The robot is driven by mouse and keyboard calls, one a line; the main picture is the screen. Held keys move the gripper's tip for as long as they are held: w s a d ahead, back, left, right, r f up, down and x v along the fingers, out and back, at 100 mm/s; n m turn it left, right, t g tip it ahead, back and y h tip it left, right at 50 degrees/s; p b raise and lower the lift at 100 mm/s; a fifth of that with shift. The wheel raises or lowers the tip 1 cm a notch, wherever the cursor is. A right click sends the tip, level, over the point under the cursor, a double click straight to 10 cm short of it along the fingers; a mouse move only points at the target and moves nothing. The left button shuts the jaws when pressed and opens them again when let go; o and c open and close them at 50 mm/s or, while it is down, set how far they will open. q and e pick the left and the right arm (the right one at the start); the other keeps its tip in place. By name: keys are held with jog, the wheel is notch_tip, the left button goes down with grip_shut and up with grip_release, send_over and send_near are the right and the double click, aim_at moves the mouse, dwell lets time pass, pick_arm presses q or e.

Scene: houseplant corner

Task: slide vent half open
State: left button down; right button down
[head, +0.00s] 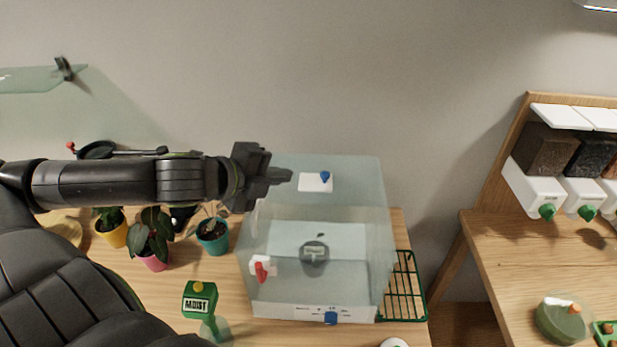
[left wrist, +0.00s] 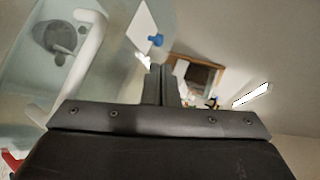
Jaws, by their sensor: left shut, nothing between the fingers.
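A clear, box-shaped terrarium (head: 375,240) stands on the wooden table. A white plate with a blue knob, apparently the vent (head: 312,184), lies on its top; in the left wrist view the white plate (left wrist: 141,27) shows at the upper middle. My left gripper (head: 282,176) is shut and empty, just left of the white plate in the head view; a gap between them shows. Its closed fingers also show in the left wrist view (left wrist: 160,85). Whether the vent's opening is covered cannot be told. My right gripper is not in view.
A red-handled latch (head: 261,270) and a marked strip with a blue slider (head: 331,318) are on the terrarium's front. Potted plants (head: 212,236) and a green MOIST sign (head: 200,298) stand left. A green wire rack (head: 404,287) lies right.

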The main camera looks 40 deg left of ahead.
aim_at(322, 175)
pick_arm(q)
jog(key=shift+b+x, duration=0.7)
jog(key=shift+x, duration=0.15)
jog(key=shift+w+f, duration=0.4)
jog(key=shift+w, duration=0.2)
jog(key=shift+w+d+f+b, duration=0.25)
jog(key=shift+w+d+b, duration=0.1)
jog(key=shift+w, duration=0.1)
jog(key=shift+x, duration=1.25)
jog(key=shift+p+x, duration=0.3)
jog(key=shift+x, duration=0.9)
